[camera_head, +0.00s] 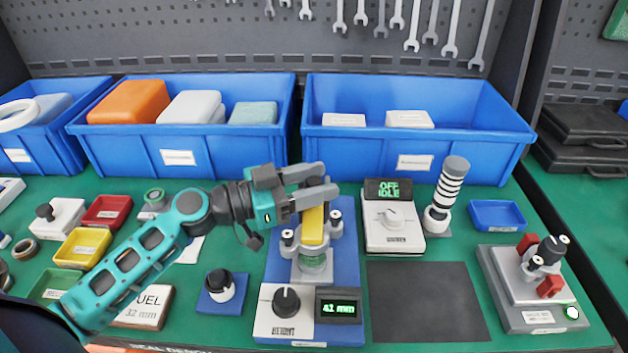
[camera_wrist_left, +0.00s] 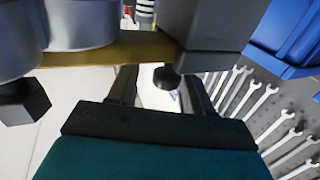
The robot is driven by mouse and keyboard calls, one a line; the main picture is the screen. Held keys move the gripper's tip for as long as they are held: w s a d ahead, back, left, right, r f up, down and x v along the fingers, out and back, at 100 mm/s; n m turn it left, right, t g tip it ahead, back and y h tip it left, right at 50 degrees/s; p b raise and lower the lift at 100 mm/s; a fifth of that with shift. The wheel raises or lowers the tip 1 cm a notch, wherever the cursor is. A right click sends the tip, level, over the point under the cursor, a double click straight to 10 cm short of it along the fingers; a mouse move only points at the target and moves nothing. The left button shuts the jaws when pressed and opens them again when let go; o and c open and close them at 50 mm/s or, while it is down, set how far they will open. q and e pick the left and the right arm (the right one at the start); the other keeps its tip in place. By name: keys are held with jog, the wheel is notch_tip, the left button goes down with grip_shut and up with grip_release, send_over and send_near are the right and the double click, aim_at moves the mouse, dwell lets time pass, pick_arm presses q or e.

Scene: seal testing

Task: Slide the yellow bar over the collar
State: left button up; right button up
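The yellow bar (camera_head: 313,226) lies across the top of the test fixture on the blue base plate (camera_head: 350,262), between two dark-topped posts. A greenish ringed part (camera_head: 312,263) sits below its near end; I cannot tell whether this is the collar. My left gripper (camera_head: 318,188) is over the bar's far part, its grey fingers spaced apart and hiding that part. Whether they touch or grip the bar is unclear. In the left wrist view the yellow bar (camera_wrist_left: 110,50) shows as a strip between large grey parts. My right gripper is not in view.
The fixture's front has a black dial (camera_head: 287,301) and a green display (camera_head: 338,308). A grey control box (camera_head: 392,240) and a striped post (camera_head: 447,190) stand to the right. Blue bins (camera_head: 420,165) line the back. The dark mat (camera_head: 425,300) is clear.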

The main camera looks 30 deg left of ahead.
pick_arm(q)
jog(key=shift+a, duration=0.1)
jog(key=shift+s+a+f, duration=0.15)
jog(key=shift+s+a, duration=0.05)
jog(key=b+v, duration=0.3)
jog(key=v, duration=0.9)
jog(key=shift+b, duration=0.4)
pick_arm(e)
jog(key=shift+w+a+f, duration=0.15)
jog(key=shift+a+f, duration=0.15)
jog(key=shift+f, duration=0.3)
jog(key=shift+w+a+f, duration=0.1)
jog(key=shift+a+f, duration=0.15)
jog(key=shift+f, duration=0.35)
pick_arm(q)
jog(key=shift+s, duration=0.15)
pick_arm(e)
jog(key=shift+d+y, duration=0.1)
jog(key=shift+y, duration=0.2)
